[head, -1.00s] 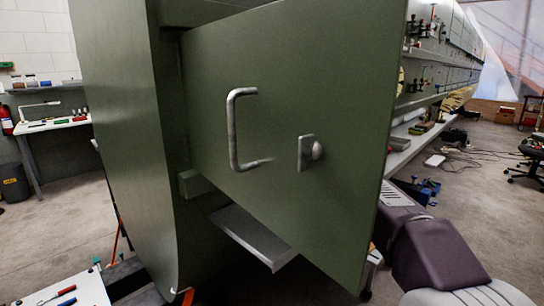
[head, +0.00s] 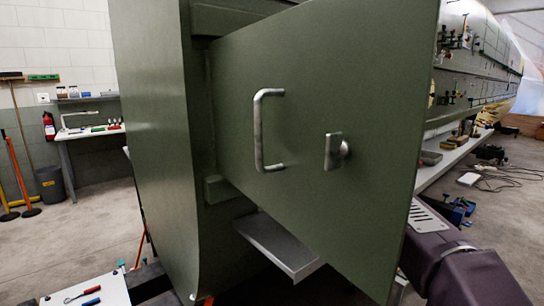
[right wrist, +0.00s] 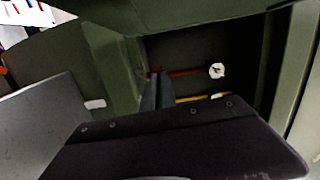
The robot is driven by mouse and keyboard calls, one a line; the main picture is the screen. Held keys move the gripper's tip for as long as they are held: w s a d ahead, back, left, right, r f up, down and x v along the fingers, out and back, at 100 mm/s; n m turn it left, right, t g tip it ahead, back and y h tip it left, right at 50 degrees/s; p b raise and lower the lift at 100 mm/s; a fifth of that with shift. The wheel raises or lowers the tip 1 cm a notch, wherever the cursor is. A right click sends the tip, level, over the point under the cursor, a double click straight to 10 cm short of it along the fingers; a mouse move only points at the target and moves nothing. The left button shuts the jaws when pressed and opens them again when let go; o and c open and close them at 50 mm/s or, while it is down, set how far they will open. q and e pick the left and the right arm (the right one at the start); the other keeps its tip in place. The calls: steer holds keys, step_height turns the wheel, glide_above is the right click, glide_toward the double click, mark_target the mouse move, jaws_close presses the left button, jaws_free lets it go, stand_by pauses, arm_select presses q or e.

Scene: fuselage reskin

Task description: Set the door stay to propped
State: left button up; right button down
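A green door (head: 310,130) stands ajar in the head view, with a grey pull handle (head: 258,130) and a knob on a plate (head: 335,151). My right arm reaches behind its free edge, so the head view hides that gripper. In the right wrist view, my right gripper (right wrist: 157,76) has its grey fingers close together inside a dark recess. Its tips are at a thin red bar (right wrist: 190,72) with a white round piece (right wrist: 217,71) at its right end. I cannot tell whether the fingers hold the bar. My left gripper is out of view.
A yellow bar (right wrist: 190,98) lies below the red one in the recess. A grey step (head: 275,245) juts out below the door. A white board with tools (head: 90,292) is at the lower left. A long bench (head: 455,155) runs behind the door on the right.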

steer(key=shift+s+a, duration=0.1)
steer(key=shift+a, duration=0.05)
steer(key=b+v, duration=0.1)
steer(key=v, duration=0.8)
